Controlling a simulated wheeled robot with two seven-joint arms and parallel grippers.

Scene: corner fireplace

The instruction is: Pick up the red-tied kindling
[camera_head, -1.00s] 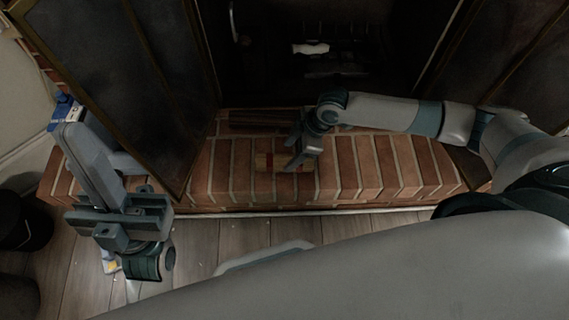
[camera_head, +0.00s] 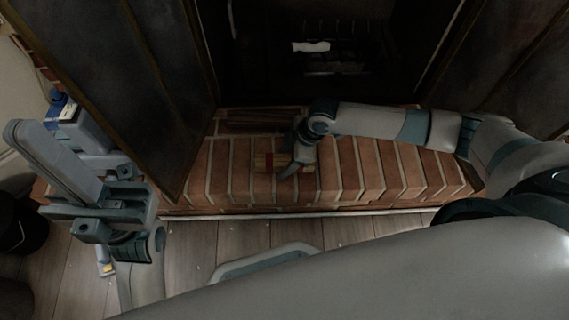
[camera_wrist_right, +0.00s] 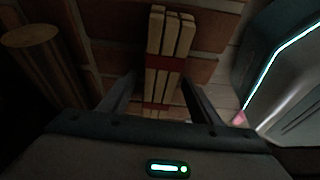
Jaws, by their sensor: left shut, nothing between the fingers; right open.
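The red-tied kindling (camera_head: 263,161) lies on the brick hearth. In the right wrist view the kindling (camera_wrist_right: 166,45) is a bundle of pale sticks with red bands around it. My right gripper (camera_head: 286,173) is low over the bundle's right part in the head view. In the right wrist view this gripper (camera_wrist_right: 160,98) is open, one finger on each side of the bundle, with no clear grip on it. The bundle's near end is hidden by the gripper body. My left gripper (camera_head: 100,208) is at the lower left, away from the kindling, shut and empty.
The brick hearth (camera_head: 365,175) runs along the dark firebox, with open dark doors (camera_head: 135,85) on both sides. A black bucket (camera_head: 22,225) stands at the far left.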

